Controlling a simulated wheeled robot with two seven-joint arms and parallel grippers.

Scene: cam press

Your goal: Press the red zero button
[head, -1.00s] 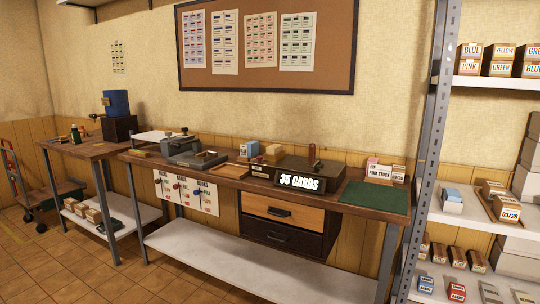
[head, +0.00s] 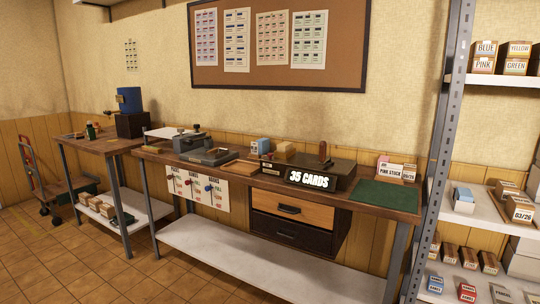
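A dark box with a white "35 CARDS" display (head: 309,180) stands on the long wooden workbench (head: 240,182), right of its middle. A small reddish-brown upright handle (head: 322,152) stands at the back of this box. I cannot make out a red zero button at this distance. A grey press-like device (head: 203,148) sits on the bench further left. Neither of my grippers is in view.
A green mat (head: 385,195) lies on the bench's right end, with a "PINK STOCK" box (head: 397,168) behind it. A metal shelf rack (head: 442,150) stands at the right. A hand cart (head: 55,195) stands far left. The tiled floor (head: 70,265) in front left is clear.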

